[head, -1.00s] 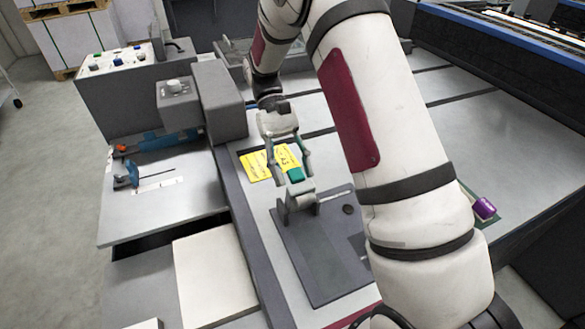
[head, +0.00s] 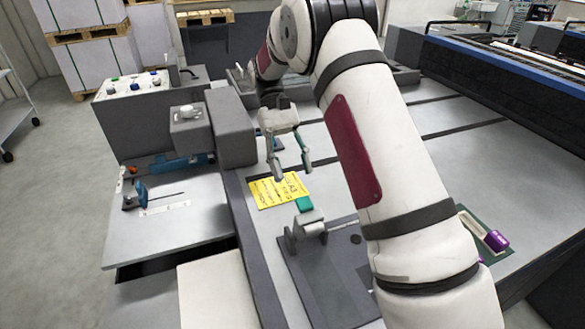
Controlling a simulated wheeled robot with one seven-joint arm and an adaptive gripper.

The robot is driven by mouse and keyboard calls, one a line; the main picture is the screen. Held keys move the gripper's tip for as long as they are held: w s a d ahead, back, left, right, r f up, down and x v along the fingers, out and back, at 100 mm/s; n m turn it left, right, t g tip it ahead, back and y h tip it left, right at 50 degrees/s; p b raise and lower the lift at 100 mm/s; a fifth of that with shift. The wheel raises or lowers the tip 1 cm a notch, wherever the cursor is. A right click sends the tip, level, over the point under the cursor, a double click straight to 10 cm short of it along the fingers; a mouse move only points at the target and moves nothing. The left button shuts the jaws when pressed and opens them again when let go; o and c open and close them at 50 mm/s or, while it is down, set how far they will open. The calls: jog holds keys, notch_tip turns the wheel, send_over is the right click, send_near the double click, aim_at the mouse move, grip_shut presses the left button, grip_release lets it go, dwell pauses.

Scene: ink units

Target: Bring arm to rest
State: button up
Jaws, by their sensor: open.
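My gripper (head: 292,174) hangs open and empty from the end of my white arm, in the middle of the head view. Its two fingers point down and stand apart above a yellow printed label (head: 279,192). The gap between fingers and block looks clear. My arm covers part of the bench to the right.
A grey box unit (head: 231,127) and a button panel (head: 143,90) stand left of my gripper. A blue clamp (head: 135,193) sits on the left side table (head: 165,225). A purple-ended item (head: 495,241) lies on a green mat at the right. The bench right of my arm is largely clear.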

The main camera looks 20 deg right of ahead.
jog(key=s+r+t+p, duration=0.3)
jog(key=s+r+t, duration=0.4)
jog(key=s+r, duration=0.65)
jog(key=s+r+t+p, duration=0.3)
jog(key=s+t, duration=0.4)
jog(key=s, duration=0.8)
jog(key=shift+d+r, duration=0.15)
jog(key=shift+r, duration=0.45)
